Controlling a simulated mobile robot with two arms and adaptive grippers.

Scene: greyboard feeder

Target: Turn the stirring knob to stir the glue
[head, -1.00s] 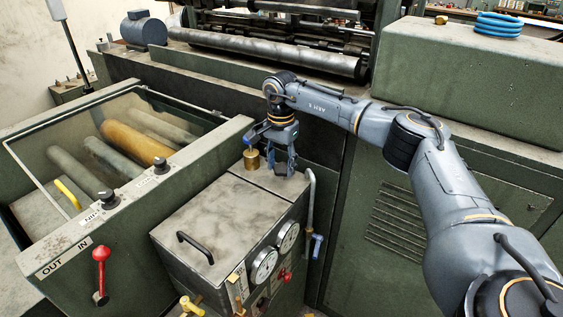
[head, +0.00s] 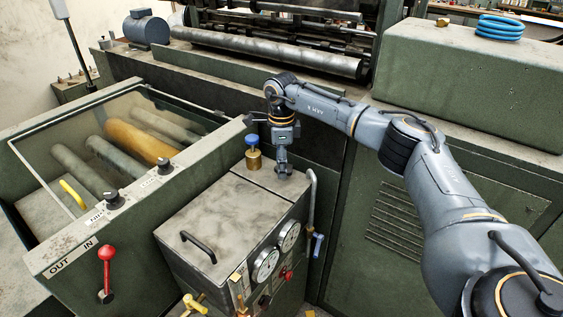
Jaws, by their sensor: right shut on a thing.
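My right gripper (head: 283,171) points down at the back right of the glue tank's grey lid (head: 225,210). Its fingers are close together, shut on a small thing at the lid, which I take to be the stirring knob. The fingers hide most of it, so its shape and angle cannot be told. A brass fitting with a blue top (head: 253,158) stands upright on the lid just left of the gripper, apart from it. My left gripper is not in view.
A black handle (head: 197,247) stands up from the lid. Gauges (head: 265,265) and valves are on the tank's front. A pipe (head: 311,200) rises close to the right of the gripper. A roller trough with a red lever (head: 106,268) is at left.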

